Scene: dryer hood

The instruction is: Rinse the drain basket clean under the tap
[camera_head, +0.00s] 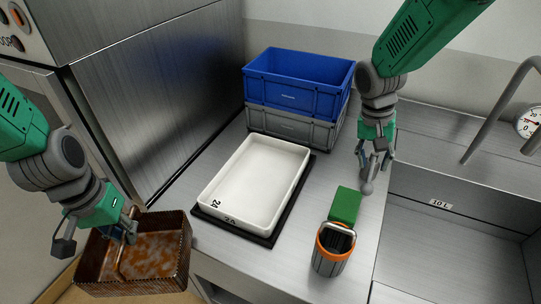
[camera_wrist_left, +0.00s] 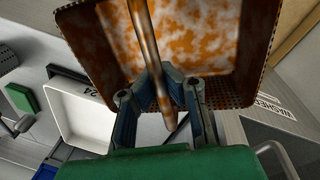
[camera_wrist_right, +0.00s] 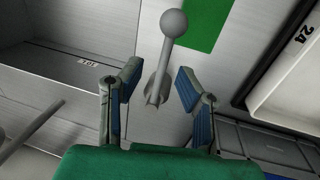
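The drain basket (camera_head: 178,272) is a brown, perforated box with orange-brown and whitish soiling inside. It hangs at the lower left of the head view, beside the counter. My left gripper (camera_head: 128,232) is shut on its bar handle; the handle and soiled inside fill the upper left wrist view (camera_wrist_left: 205,35). My right gripper (camera_head: 374,168) is open above the counter near the sink edge. A grey ball-topped knob (camera_wrist_right: 174,24) with a flared base shows between and beyond its fingers. A curved grey pipe, apparently the tap (camera_head: 497,105), arches over the sink (camera_head: 450,245) at right.
A white tray (camera_head: 232,212) on a black mat lies mid-counter. Behind it, a blue crate (camera_head: 290,95) sits on a grey one (camera_head: 290,124). A green block (camera_head: 345,205) and an orange-rimmed container (camera_head: 328,262) stand near the sink. A steel machine (camera_head: 140,95) stands left.

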